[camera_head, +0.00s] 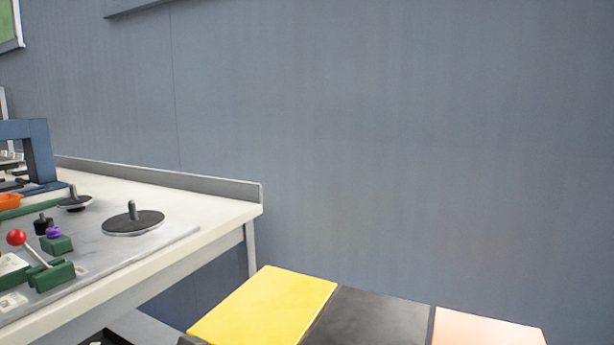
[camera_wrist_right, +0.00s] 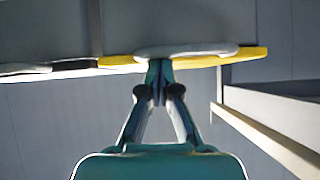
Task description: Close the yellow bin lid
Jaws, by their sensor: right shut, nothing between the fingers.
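The yellow bin lid (camera_head: 265,308) is at the bottom of the head view, flat and level with the dark lid beside it. Its near part is cut off by the frame. In the right wrist view the yellow lid (camera_wrist_right: 118,60) shows edge-on as a thin strip, with a pale rounded piece along it. My right gripper (camera_wrist_right: 158,66) is shut and empty, its fingertips at this edge; I cannot tell whether they touch. The bin's inside is hidden. My left gripper is not in view.
A black lid (camera_head: 372,318) and a peach lid (camera_head: 487,329) sit in a row to the right of the yellow one. A white workbench (camera_head: 225,218) with winder parts stands at the left. A plain grey-blue wall (camera_head: 400,140) is behind.

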